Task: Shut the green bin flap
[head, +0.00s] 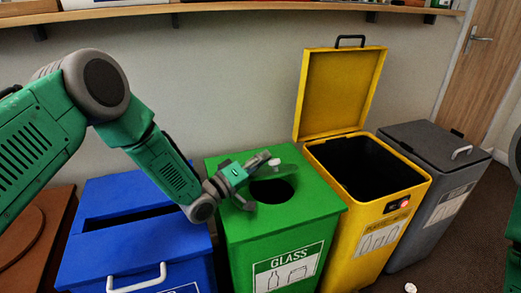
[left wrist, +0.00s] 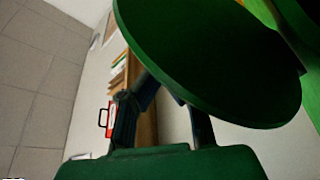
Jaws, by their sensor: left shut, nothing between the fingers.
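The green bin (head: 235,236) with a GLASS label stands between the blue and yellow bins. Its round opening (head: 272,191) shows dark and uncovered. A large round green flap (left wrist: 215,60) fills the top of the left wrist view, standing tilted off the lid. In the head view the flap is hard to make out by the gripper. My left gripper (head: 262,161) is shut and empty, above the bin's top beside the opening. In the left wrist view the flap hides its fingertips; I cannot tell whether they touch it. My right gripper is out of view.
A blue bin (head: 143,254) stands at left, below my left arm. A yellow bin (head: 346,245) has its square lid (head: 340,92) raised at right. A closed grey bin (head: 430,148) stands beyond it. A shelf (head: 230,8) runs along the wall above.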

